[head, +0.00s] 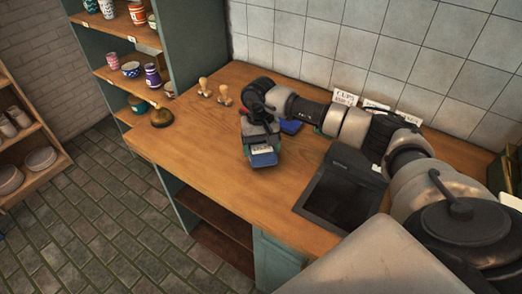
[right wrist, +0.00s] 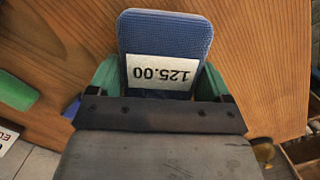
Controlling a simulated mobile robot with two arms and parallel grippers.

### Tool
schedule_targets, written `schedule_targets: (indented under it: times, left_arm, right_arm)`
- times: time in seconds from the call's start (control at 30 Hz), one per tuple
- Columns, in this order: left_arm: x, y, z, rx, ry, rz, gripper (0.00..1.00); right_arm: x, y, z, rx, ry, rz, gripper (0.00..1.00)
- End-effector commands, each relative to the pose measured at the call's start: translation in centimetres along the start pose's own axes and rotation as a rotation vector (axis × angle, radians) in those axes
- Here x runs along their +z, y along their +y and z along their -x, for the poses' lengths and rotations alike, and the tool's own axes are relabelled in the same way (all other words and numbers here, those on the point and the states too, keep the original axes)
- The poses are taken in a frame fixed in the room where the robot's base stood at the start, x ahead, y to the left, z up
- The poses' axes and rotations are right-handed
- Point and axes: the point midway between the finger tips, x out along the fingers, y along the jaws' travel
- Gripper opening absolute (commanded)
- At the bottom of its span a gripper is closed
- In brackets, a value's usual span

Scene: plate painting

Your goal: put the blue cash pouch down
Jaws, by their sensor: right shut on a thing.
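The blue cash pouch (head: 264,159) is in the jaws of my right gripper (head: 261,146), over the wooden counter. In the right wrist view the pouch (right wrist: 165,35) is a blue woven block with a white label reading 125.00, upside down. The green fingers of my right gripper (right wrist: 158,75) close on its two sides. The gripper hides its near end. I cannot tell whether the pouch touches the counter or hangs just above it. My left gripper is not in view.
Another blue item (head: 290,126) lies on the counter (head: 205,140) beside the gripper. Two wooden stamps (head: 214,92), a brass bell (head: 161,117) and a dark tray (head: 340,194) are also there. Small signs (head: 346,98) stand by the tiled wall. Bare wood lies in front of the pouch.

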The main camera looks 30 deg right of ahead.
Motion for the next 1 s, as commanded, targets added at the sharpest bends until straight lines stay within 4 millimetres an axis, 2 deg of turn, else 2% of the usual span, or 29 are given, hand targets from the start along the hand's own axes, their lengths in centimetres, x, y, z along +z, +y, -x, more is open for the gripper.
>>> schedule_targets:
  times: [0.1,0.2,0.53,0.57,0.67,1.0]
  left_arm:
    - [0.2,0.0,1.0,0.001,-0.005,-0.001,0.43]
    - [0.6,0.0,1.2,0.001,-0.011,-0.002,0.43]
    - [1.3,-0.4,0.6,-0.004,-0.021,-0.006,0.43]
    - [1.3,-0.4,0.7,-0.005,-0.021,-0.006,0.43]
    - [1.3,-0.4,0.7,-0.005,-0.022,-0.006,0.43]
    - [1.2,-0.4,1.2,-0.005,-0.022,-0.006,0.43]
  right_arm:
    - [-0.1,0.0,-1.6,0.000,-0.005,-0.001,0.50]
    - [-0.2,0.0,-2.6,0.000,-0.002,-0.001,0.50]
    - [-0.3,0.0,-3.0,0.000,0.000,0.000,0.50]
    - [-0.3,0.1,-3.0,0.000,-0.001,0.000,0.83]
    - [-0.3,0.1,-2.9,0.000,-0.001,0.000,0.98]
    - [-0.2,0.0,-2.4,0.000,-0.001,0.000,1.00]
